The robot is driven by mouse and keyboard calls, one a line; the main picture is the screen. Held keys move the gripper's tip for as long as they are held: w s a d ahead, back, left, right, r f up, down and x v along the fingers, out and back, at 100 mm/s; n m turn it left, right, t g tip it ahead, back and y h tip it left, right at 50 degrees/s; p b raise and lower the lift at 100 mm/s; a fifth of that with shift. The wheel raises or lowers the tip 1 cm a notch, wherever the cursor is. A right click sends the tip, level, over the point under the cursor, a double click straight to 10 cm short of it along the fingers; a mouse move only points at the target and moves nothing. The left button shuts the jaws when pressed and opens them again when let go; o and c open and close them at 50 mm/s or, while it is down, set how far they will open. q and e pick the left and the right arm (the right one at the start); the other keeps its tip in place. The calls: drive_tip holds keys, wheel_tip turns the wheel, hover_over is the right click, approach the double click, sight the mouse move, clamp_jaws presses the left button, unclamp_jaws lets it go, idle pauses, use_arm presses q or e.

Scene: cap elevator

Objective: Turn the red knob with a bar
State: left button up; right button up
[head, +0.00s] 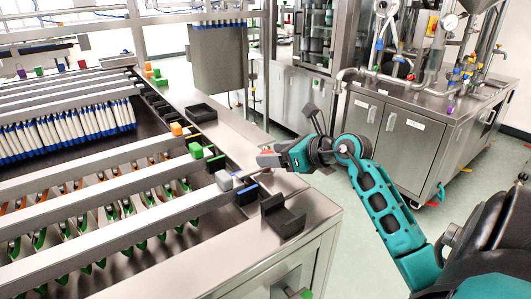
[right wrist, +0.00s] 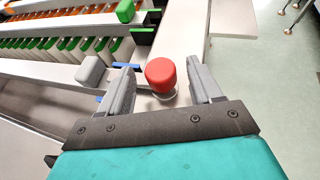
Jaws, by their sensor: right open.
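The red knob (right wrist: 161,74) is a short round cap on a pale base, seen in the right wrist view between the two grey fingers of my right gripper (right wrist: 160,90). The fingers stand apart on both sides of it, with a gap on each side. In the head view the right gripper (head: 270,160) reaches in from the right over the machine's metal edge, and only a little of the red knob (head: 266,153) shows. I cannot make out the bar on the knob. My left gripper is not in these views.
A grey block (right wrist: 91,71) and a green block (right wrist: 125,11) sit on the rail ends left of the gripper. A black holder (head: 282,216) stands on the metal ledge, and an empty black tray (head: 201,113) lies farther back. Open floor lies to the right.

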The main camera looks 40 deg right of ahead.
sight(266, 152)
drive_tip(key=shift+x, duration=1.6)
clamp_jaws()
